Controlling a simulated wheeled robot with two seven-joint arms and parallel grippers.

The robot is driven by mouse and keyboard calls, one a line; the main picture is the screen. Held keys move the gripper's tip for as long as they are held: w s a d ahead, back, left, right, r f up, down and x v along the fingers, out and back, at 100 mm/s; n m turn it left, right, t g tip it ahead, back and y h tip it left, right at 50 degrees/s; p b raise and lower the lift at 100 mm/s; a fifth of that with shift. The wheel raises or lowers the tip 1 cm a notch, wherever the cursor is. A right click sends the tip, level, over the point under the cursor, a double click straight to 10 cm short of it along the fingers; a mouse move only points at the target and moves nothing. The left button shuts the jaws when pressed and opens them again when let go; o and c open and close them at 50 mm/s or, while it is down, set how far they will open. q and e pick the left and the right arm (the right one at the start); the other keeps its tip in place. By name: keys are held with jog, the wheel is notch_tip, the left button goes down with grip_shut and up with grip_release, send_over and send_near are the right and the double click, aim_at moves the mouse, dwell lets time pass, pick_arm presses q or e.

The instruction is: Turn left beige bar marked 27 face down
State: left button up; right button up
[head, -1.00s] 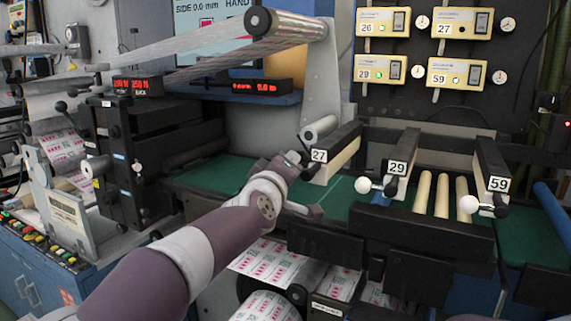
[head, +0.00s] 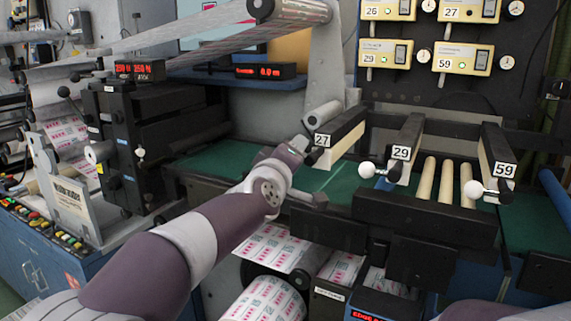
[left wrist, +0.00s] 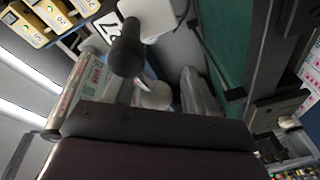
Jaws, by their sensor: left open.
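The left bar marked 27 (head: 347,139) has a black upper side, a beige lower side and a white "27" label on its front end. It extends back over the green bed. My left gripper (head: 310,172) is at its front end, by the handle, which is mostly hidden in the head view. In the left wrist view, my open left gripper (left wrist: 143,95) has one finger on either side of the handle's white ball (left wrist: 155,96). A black knob (left wrist: 125,48) and part of the label (left wrist: 104,28) show beyond. Contact cannot be told. My right gripper is out of view.
Bars marked 29 (head: 406,146) and 59 (head: 497,155), with white ball handles, stand to the right. Beige rollers (head: 445,178) lie between them. A metal roller (head: 323,113) is just behind bar 27. Printed web (head: 268,246) runs below my left arm.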

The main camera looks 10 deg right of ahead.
pick_arm(q)
jog(key=b+v, duration=0.2)
jog(key=v, duration=1)
jog(key=shift+d+f, duration=0.1)
jog(key=shift+f, duration=0.05)
jog(key=s+a+f+m+g+y+p, duration=0.1)
jog(key=s+a+f+m+g, duration=0.15)
jog(key=f, duration=0.55)
jog(key=s+a+f+m+g+y+p, duration=0.1)
jog(key=s+a+f+m+g, duration=0.2)
jog(key=f, duration=0.5)
jog(key=s+a+f+m+g+y, duration=0.1)
jog(key=s+f+m+g, duration=0.1)
jog(key=f+g, duration=0.35)
jog(key=s+a+f+g+y+p, duration=0.4)
jog(key=s+a+f, duration=0.7)
jog(key=a, duration=0.5)
jog(key=shift+s+f, duration=0.35)
jog(key=shift+s, duration=0.9)
